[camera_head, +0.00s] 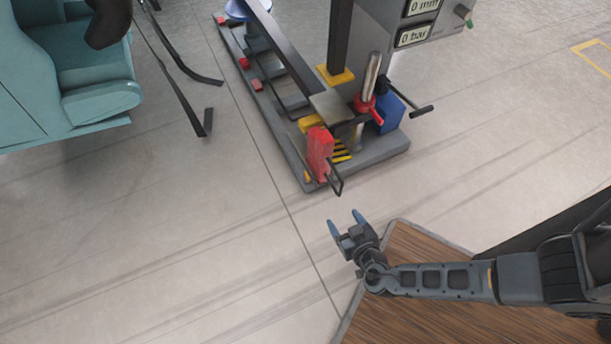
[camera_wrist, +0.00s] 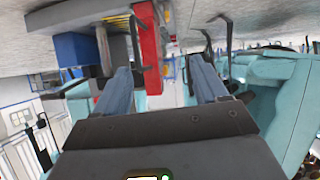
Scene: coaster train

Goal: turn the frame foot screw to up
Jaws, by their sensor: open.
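A grey machine frame (camera_head: 376,153) stands on the floor at top centre in the head view. At its near end is an upright red block (camera_head: 319,150) with a black bent handle (camera_head: 337,184). The block (camera_wrist: 149,60) and handle (camera_wrist: 137,42) also show in the wrist view. A post with a red lever (camera_head: 366,105) stands behind the block. No label shows which part is the foot screw. My gripper (camera_head: 344,221) is open and empty, apart from the handle and nearer the head camera. In the wrist view the block lies between the fingers.
A blue box (camera_head: 388,112) and a black bar handle (camera_head: 408,105) are right of the post. A grey readout box (camera_head: 440,20) is above. Teal seats (camera_head: 75,75) with black bars are at left. A wooden platform (camera_head: 430,322) lies below my arm. Floor left of the gripper is clear.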

